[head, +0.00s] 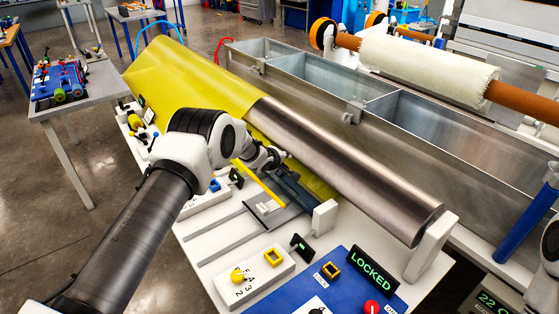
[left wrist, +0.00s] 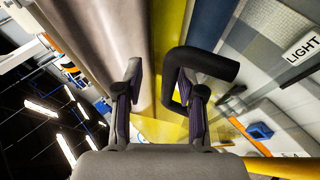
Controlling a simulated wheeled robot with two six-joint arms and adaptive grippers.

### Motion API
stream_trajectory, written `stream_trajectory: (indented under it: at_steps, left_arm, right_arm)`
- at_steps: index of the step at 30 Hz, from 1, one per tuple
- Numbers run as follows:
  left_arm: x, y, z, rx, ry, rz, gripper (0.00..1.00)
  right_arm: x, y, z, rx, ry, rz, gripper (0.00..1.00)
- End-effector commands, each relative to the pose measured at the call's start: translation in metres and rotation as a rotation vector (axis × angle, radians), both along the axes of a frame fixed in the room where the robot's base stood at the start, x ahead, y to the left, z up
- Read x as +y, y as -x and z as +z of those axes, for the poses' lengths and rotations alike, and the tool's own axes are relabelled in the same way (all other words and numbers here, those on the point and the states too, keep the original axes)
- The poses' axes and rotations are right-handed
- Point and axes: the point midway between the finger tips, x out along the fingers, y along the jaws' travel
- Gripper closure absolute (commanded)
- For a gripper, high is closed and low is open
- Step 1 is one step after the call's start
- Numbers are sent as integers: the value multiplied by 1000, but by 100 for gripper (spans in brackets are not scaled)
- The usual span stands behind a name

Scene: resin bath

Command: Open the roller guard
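A long yellow cover (head: 190,75), which may be the roller guard, lies over the far left part of the steel roller (head: 350,165). Yellow also shows along the roller's near side. The roller's near right part is bare. My left gripper (head: 285,158) is at the roller's near side, partly hidden by my arm. In the left wrist view my left gripper (left wrist: 162,98) has its fingers apart. A black bent handle (left wrist: 205,62) is at the right finger, one leg between the fingers; I cannot tell whether they touch. My right gripper does not show.
A display (head: 370,268) reads LOCKED on the near panel. White boxes with coloured parts (head: 255,275) and rails stand on the white bench. A metal trough (head: 430,125) runs behind the roller. A grey side table (head: 95,100) is at left.

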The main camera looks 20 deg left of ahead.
Motion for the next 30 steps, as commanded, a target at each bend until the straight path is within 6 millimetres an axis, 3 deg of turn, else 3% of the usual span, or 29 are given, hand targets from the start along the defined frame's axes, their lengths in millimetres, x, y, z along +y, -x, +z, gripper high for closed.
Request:
stream_trajectory:
  at_steps: [13, 24, 27, 30]
  left_arm:
    - [-4, 72, 62, -2, -3, -3, 61]
    - [-4, 83, 70, -2, -4, -4, 61]
    - [-4, 83, 69, -1, 4, 3, 96]
    - [-4, 86, 65, 27, 46, 38, 100]
  right_arm:
    - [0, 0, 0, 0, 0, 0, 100]
    - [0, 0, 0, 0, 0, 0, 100]
    - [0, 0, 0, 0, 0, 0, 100]
    - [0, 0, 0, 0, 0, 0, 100]
